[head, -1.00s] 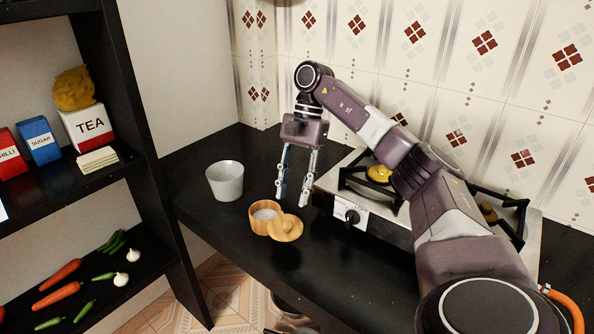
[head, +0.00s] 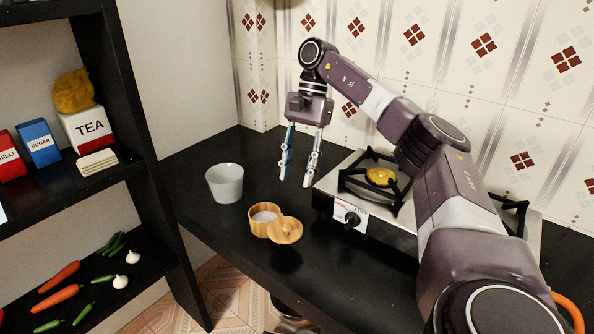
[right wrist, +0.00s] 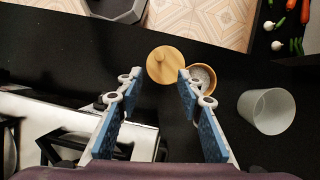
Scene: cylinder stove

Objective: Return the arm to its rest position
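My right gripper (head: 298,170) hangs above the black counter, left of the stove, with its blue-padded fingers apart and nothing between them. It also shows in the right wrist view (right wrist: 155,105), open and empty. My right arm reaches in from the lower right, bent over the stove. A wooden pot (head: 262,221) holding white grains stands below the gripper, and its round lid (head: 286,230) leans or rests against its right side; I cannot tell which. In the right wrist view the lid (right wrist: 165,66) lies beside the pot (right wrist: 205,80). My left gripper is not in view.
A stove (head: 345,205) with yellow burners stands right of the gripper against the tiled wall. A pale cup (head: 225,184) stands left of the pot. Free air surrounds the gripper.

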